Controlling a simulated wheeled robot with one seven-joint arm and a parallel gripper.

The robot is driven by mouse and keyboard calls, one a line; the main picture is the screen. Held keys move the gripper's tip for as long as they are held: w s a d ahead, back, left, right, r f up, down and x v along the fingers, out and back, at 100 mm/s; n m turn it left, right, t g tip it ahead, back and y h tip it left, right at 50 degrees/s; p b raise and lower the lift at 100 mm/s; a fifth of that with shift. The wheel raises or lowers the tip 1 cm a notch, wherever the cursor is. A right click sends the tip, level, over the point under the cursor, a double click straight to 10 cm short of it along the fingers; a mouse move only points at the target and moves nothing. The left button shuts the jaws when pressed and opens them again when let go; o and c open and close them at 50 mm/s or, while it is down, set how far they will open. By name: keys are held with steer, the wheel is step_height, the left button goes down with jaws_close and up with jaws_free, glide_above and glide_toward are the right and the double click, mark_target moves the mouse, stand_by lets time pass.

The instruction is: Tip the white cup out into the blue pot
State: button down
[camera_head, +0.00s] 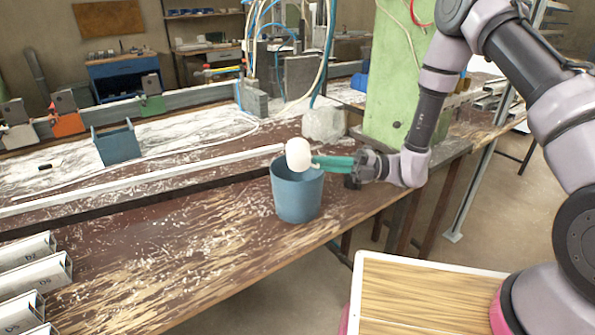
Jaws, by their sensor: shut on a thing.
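The blue pot (297,200) stands upright on the worn wooden bench, near its right front edge. The white cup (298,154) is above the pot's mouth, at the rim's far side in the picture, and looks tilted. My gripper (318,163) reaches in from the right with green fingers and is shut on the white cup. The cup's opening and what is in it cannot be made out. The inside of the pot is mostly hidden from this angle.
The wooden bench (170,260) has free room left of the pot. A long white profile (140,180) runs behind it. A translucent block (324,124) and a green column (392,75) stand behind. White profile pieces (30,280) lie at the lower left. A blue-grey bin (117,146) sits further back.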

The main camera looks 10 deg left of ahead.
steer(key=shift+r+m, duration=0.1)
steer(key=shift+m, duration=0.5)
steer(key=shift+m, duration=0.3)
steer(key=n, duration=0.3)
steer(key=shift+f+p, duration=0.3)
